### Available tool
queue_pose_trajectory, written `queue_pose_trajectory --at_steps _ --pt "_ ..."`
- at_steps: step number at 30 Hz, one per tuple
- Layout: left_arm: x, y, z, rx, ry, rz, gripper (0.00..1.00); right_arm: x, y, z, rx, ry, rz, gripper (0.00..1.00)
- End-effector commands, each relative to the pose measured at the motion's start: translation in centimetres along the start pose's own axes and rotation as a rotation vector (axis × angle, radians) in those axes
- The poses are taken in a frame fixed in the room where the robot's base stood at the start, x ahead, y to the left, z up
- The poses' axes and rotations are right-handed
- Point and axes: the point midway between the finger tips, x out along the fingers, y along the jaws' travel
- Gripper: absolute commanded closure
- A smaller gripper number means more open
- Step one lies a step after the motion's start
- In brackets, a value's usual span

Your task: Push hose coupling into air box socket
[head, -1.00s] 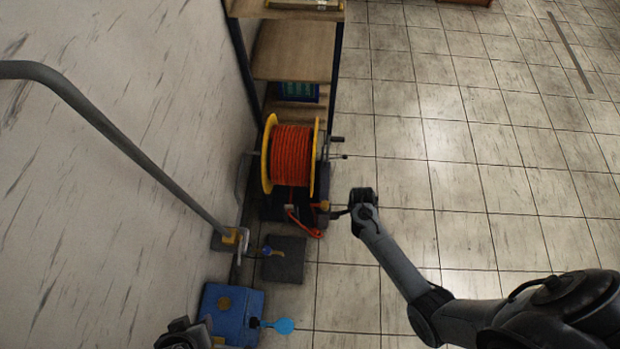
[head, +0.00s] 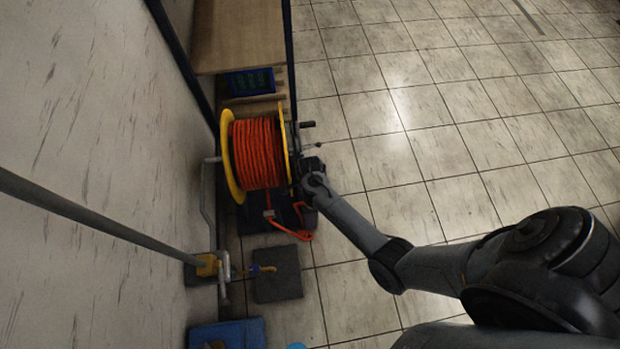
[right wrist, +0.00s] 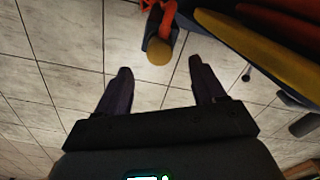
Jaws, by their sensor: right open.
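The orange hose (head: 258,152) is wound on a yellow-rimmed reel, and a loose length hangs at its base (head: 290,232). In the right wrist view, a dark cylindrical piece with a yellow end (right wrist: 158,50), seemingly the hose coupling, sits beside orange hose. My right gripper (right wrist: 159,72) is open and empty, with that piece beyond and between its fingertips. In the head view my right gripper (head: 311,172) is at the reel's right side and hides the coupling. A blue box (head: 228,334), perhaps the air box, is cut off at the bottom edge; no socket is clear. My left gripper is not in view.
A grey pipe (head: 90,215) runs along the wall to a yellow fitting (head: 207,265). A dark grey block (head: 277,274) lies on the floor near the reel. A shelf (head: 240,40) stands behind the reel. The tiled floor (head: 440,130) to the right is clear.

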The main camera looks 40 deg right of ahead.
Motion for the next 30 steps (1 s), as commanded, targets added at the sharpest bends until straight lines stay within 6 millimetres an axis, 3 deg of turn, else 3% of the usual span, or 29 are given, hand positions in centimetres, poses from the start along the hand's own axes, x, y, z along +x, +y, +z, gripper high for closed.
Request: queue_pose_trajectory --at_steps 3,12,18,29,30 --pt "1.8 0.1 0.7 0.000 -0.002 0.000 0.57 2.6 0.0 0.0 0.001 0.000 0.001 0.31" --pt "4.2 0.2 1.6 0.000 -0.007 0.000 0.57 6.4 0.0 0.0 0.000 0.000 0.000 0.31" --pt "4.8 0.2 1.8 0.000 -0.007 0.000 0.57 7.5 0.0 0.0 0.001 0.000 -0.001 0.31" --pt "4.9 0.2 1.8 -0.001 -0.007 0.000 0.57 7.6 0.0 0.0 0.001 0.000 -0.001 0.31" --pt "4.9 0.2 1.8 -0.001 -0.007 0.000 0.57 7.6 0.0 0.0 0.001 0.000 -0.001 0.37"
